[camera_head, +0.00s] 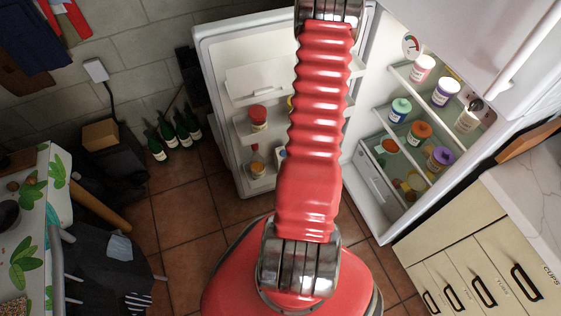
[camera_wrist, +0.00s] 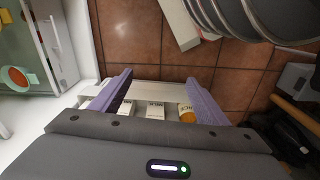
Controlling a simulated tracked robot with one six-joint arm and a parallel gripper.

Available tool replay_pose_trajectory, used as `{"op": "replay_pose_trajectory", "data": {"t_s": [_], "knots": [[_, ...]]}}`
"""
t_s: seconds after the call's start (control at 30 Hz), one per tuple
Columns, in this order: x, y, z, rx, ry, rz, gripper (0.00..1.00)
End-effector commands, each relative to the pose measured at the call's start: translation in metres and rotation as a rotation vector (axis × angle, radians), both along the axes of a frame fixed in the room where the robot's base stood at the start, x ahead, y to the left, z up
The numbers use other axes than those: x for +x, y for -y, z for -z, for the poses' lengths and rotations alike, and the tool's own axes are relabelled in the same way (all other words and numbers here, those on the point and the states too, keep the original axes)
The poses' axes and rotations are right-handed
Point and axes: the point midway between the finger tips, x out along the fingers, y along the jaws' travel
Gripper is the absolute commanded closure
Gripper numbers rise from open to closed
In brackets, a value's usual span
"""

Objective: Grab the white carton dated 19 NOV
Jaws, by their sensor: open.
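In the wrist view my gripper (camera_wrist: 160,78) is open, with its two purple fingers spread apart and nothing held between them. Beyond the palm, two small white cartons show, a left carton (camera_wrist: 127,107) and a middle carton (camera_wrist: 155,110), in a row on a pale shelf (camera_wrist: 150,88). Both carry printing too small to read, so I cannot tell which is dated 19 NOV. The gripper body hides their near parts. In the head view a small white item (camera_head: 281,153) on the open fridge door is mostly hidden by my arm.
An orange-topped jar (camera_wrist: 187,113) stands right of the cartons. The open fridge door (camera_head: 222,80) holds a red-lidded jar (camera_head: 258,117); fridge shelves (camera_head: 425,105) hold several jars. Green bottles (camera_head: 155,147) stand by the wall. Tiled floor (camera_head: 185,212) is clear left of the door.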

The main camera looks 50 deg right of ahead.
Motion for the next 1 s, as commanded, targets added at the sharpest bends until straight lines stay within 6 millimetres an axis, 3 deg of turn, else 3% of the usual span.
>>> {"op": "replay_pose_trajectory", "data": {"t_s": [0.27,0.6,0.8,1.0], "knots": [[-0.015,-0.004,0.064,-0.019,0.116,-0.002,0.31],[-0.007,-0.012,0.121,-0.118,0.344,0.000,0.31],[0.014,-0.007,0.127,-0.237,0.522,-0.007,0.31],[0.041,0.011,0.104,-0.400,0.710,-0.024,0.31]]}}
